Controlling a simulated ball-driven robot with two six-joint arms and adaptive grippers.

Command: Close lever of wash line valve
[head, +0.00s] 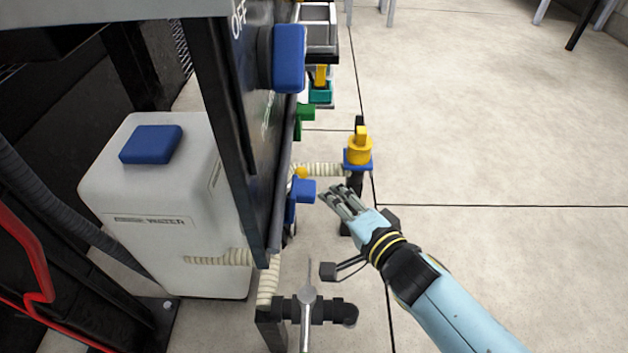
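No label that I can read says wash line, so I cannot tell which valve it is. A small blue lever (304,190) stands at the edge of the dark panel, with a small yellow-orange knob (301,172) just above it. My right gripper (339,198) is just right of the blue lever, apart from it in the picture. Its grey fingers point up-left, spread a little, with nothing between them. A black valve with a silver T-shaped handle (308,297) is lower down. A yellow handle on a blue-collared fitting (359,150) stands above my gripper. My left gripper is out of view.
A white water tote (160,205) with a blue cap (151,144) stands left of the dark panel (250,100). The panel carries a large blue knob (289,58) and a green handle (306,115). Ribbed hoses run low. The tiled floor (490,120) at right is clear.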

